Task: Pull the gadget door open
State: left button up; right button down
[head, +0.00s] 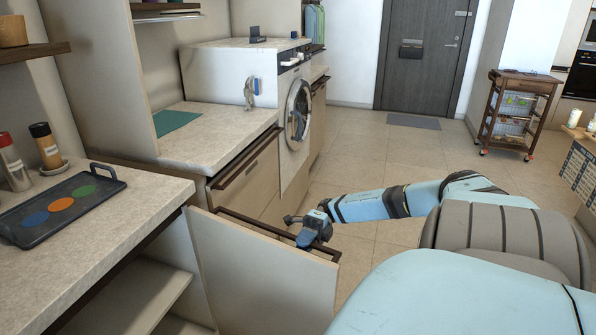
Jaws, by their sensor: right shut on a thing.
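The gadget door (250,278) is a pale cabinet panel with a dark brown strip handle (245,222) along its top edge. It stands swung out from the counter at the lower middle of the head view, and the cabinet's inside shelves (140,295) show to its left. My right gripper (303,233), grey and blue, is shut on the dark handle near the door's outer end. Its fingertips are partly hidden by the gripper body. My left gripper is not in view.
The left counter (120,240) holds a dark tray (65,208) with coloured discs and two shakers. Beyond the door are a closed drawer front (250,180) and a washing machine (255,85). A wooden trolley (518,110) stands back right. The tiled floor (385,150) between is clear.

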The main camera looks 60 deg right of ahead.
jog(key=shift+d, duration=0.3)
jog(key=c, duration=1.1)
grip_release()
jog(key=shift+w, duration=0.15)
jog(key=shift+d, duration=0.1)
